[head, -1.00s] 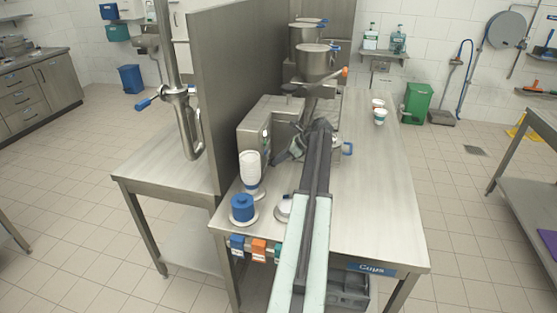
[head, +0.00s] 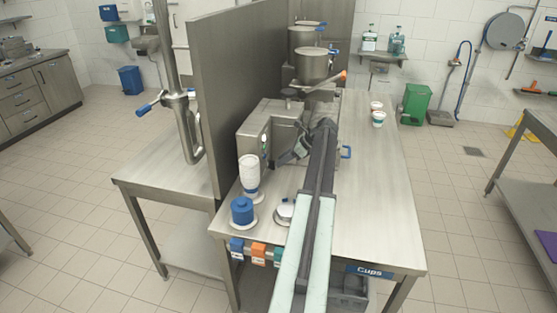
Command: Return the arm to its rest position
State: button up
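My arm reaches from the bottom of the head view over the steel table (head: 385,222) toward the filling machine (head: 268,132). My gripper (head: 290,157) is at the arm's far end, beside the machine's front, dark and partly hidden by the arm. Its fingers are too small and dark to tell whether they are open or shut, and I see no object in it. The machine's steel hopper (head: 314,66) stands above and beyond the arm's end.
A white bottle (head: 249,174) and a blue container (head: 242,211) stand left of my arm. Two small cups (head: 378,119) stand at the table's far right. A tall steel partition (head: 232,95) borders the table's left side.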

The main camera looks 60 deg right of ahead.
jog(key=p+v, duration=0.2)
jog(key=v, duration=0.3)
jog(key=shift+r+p, duration=0.1)
jog(key=shift+p, duration=0.2)
